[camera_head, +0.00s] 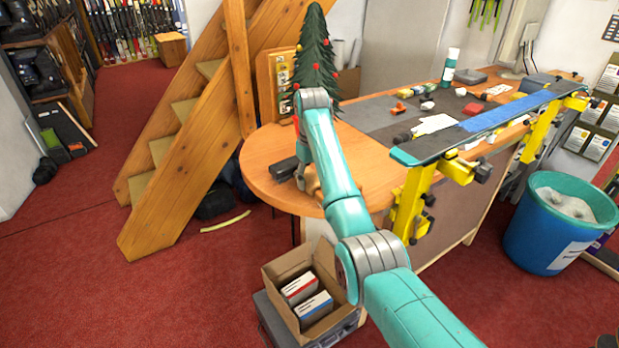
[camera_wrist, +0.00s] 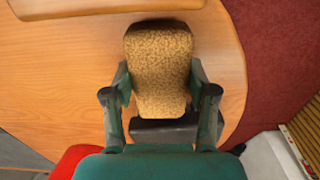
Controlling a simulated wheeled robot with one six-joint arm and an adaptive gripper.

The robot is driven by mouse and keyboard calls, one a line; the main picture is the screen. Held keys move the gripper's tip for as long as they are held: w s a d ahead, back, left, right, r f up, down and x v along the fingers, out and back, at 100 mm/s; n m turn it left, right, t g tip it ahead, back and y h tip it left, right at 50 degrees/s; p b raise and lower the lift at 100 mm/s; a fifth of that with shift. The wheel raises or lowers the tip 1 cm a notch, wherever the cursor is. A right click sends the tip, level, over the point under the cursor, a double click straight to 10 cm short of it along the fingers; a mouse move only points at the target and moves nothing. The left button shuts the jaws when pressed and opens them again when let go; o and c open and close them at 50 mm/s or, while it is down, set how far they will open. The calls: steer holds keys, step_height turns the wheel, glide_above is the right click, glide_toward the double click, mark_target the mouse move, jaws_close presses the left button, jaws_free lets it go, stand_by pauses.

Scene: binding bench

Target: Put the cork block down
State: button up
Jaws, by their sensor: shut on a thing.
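The cork block (camera_wrist: 158,65), speckled tan with rounded corners, is between the two fingers of my gripper (camera_wrist: 160,82) in the wrist view. My gripper is shut on its sides. The block is over the rounded end of the wooden bench top (camera_wrist: 60,70); I cannot tell whether it touches the wood. In the head view a small tan part of what seems to be the block (camera_head: 312,181) shows beside my arm, over the bench top (camera_head: 262,150). My arm hides most of my gripper there.
A dark object (camera_head: 283,169) lies near the bench's rounded edge. A small Christmas tree (camera_head: 316,60) stands behind my arm. A ski on yellow vises (camera_head: 410,200) lines the bench's right side. An open carton (camera_head: 290,328) stands below. Bare wood lies right of my arm.

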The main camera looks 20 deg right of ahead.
steer(key=shift+f, duration=0.15)
steer(key=o, duration=1)
